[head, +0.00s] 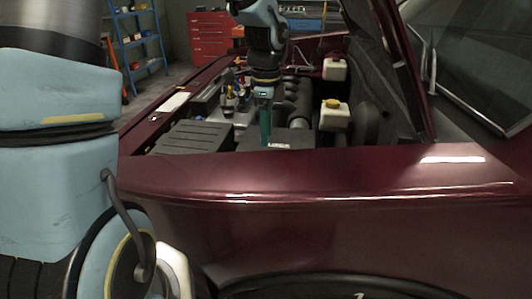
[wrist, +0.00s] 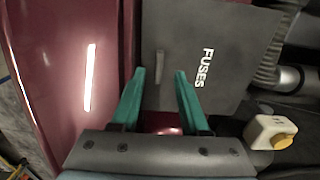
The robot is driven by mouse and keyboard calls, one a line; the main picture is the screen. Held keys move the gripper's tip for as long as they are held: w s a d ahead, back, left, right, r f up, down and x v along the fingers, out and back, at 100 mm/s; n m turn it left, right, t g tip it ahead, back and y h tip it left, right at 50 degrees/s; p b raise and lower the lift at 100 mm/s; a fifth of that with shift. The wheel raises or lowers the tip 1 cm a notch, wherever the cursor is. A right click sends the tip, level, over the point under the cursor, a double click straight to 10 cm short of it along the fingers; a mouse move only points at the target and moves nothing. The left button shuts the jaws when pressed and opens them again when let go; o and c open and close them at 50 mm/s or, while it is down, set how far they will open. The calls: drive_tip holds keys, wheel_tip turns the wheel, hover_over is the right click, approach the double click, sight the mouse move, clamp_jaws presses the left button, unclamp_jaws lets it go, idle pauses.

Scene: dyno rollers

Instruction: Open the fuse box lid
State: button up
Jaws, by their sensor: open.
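The fuse box lid (wrist: 222,70) is a flat dark grey panel marked "FUSES" in the wrist view. It lies flat and looks shut. A small lighter grey raised tab (wrist: 160,67) sits near its left side. My gripper (wrist: 169,72) has two green fingers set apart, one on each side of the tab in the picture. Nothing is between them that I can see to be gripped. I cannot tell how far the fingertips are above the lid. In the head view the gripper (head: 266,128) points down at the lid (head: 288,139), whose near part is hidden by the fender.
The dark red fender (head: 330,180) runs along the near side of the engine bay. A white reservoir with a yellow cap (head: 335,114) stands right of the box. The raised hood (head: 390,70) is at right. A red tool cabinet (head: 210,35) stands behind.

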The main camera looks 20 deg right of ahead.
wheel_tip(320, 180, down, 7)
drive_tip(key=shift+r, duration=0.15)
clamp_jaws()
idle(0.5)
idle(1.0)
